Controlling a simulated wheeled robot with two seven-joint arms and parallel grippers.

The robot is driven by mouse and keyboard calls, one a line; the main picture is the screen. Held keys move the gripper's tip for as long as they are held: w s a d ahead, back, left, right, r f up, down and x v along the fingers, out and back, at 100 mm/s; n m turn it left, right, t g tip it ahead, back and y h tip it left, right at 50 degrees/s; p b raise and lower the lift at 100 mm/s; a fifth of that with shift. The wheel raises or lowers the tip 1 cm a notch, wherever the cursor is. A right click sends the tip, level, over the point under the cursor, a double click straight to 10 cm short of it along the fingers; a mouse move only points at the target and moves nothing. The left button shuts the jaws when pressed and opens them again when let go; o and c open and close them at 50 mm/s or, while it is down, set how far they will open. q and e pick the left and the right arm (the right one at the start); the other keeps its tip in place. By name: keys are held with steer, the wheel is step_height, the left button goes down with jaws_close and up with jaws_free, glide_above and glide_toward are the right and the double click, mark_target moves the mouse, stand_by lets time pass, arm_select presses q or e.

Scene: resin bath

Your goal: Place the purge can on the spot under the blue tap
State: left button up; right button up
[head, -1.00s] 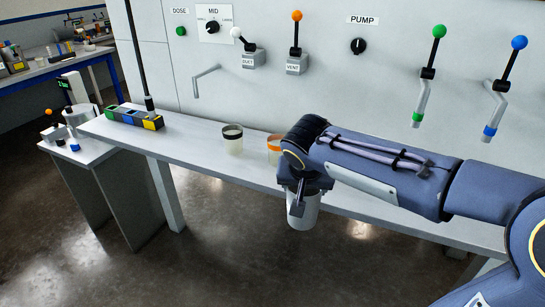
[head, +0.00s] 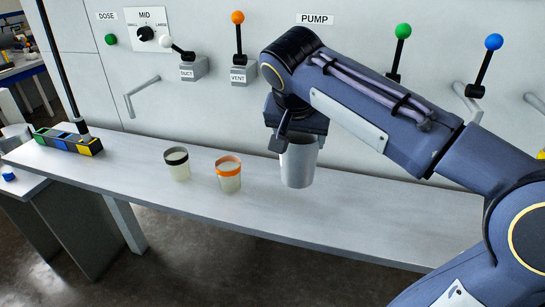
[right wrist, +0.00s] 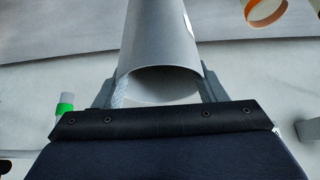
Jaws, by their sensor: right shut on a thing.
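The purge can is a plain grey-white cylinder (head: 299,164), held upright by my right gripper (head: 291,140) over the bench shelf. In the right wrist view the can (right wrist: 160,45) sits between the two fingers (right wrist: 160,92), with its open mouth toward the camera. Whether its base touches the shelf I cannot tell. The blue-knobbed lever (head: 494,42) is on the wall panel at the right; its tap and the spot under it are hidden or outside the head view. My left gripper is not in view.
A cup with an orange band (head: 229,176) and a cup with a black band (head: 178,165) stand left of the can on the shelf (head: 130,178). A green-knobbed lever (head: 403,32) is on the panel behind my arm. A coloured block rack (head: 70,142) stands at the left end.

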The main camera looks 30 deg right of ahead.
steer(key=w+d+f+p, duration=0.1)
steer(key=w+d+f, duration=0.4)
steer(key=w+f, duration=0.4)
steer(key=shift+d+f, duration=0.2)
steer(key=shift+f, duration=1.05)
steer(key=shift+f, duration=0.1)
steer(key=shift+f, duration=0.15)
steer(key=o, duration=1.3)
